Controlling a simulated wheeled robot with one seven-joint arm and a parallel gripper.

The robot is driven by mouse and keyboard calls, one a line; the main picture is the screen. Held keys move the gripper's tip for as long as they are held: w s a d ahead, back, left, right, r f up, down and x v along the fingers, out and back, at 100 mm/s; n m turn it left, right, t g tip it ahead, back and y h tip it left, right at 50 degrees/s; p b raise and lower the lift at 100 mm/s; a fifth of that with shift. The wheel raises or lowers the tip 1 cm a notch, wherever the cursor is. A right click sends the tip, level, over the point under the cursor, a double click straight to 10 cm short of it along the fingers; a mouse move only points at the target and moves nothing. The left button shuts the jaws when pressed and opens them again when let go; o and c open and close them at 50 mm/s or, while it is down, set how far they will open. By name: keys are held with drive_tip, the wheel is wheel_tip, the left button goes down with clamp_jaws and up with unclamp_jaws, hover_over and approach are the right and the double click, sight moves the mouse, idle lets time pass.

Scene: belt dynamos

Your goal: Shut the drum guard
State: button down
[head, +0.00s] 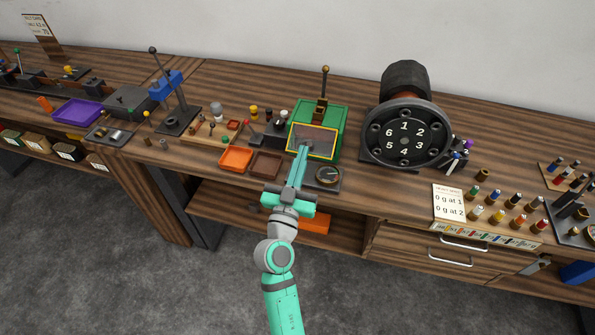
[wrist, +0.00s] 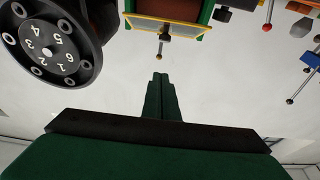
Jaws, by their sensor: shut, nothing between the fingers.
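The green housing (head: 338,113) stands on the bench near the middle of the head view. A dark see-through panel with a yellow frame (head: 322,148), which looks like the drum guard, is at its near side. I cannot tell how far it is open. In the wrist view the green housing (wrist: 209,8) and the yellow-framed panel (wrist: 190,33) show at the top edge, partly cut off. My gripper (head: 306,146) is shut and empty. It overlaps the panel in the head view; touching is unclear. In the wrist view its fingertips (wrist: 160,76) are together, apart from the panel.
A lever with a brass knob (head: 325,69) rises behind the housing. A black numbered drum (head: 404,133) stands close on its right. Small pegs crowd the left.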

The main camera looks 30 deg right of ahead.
sight(311, 139)
drive_tip(key=shift+w+d+f, duration=0.7)
drive_tip(key=shift+w+d, duration=0.1)
drive_tip(key=shift+d, duration=0.1)
drive_tip(key=shift+w+d+f, duration=0.65)
drive_tip(key=shift+w+d, duration=0.1)
drive_tip(key=shift+d, duration=0.15)
drive_tip(key=shift+d+f, duration=0.1)
drive_tip(key=shift+d, duration=0.05)
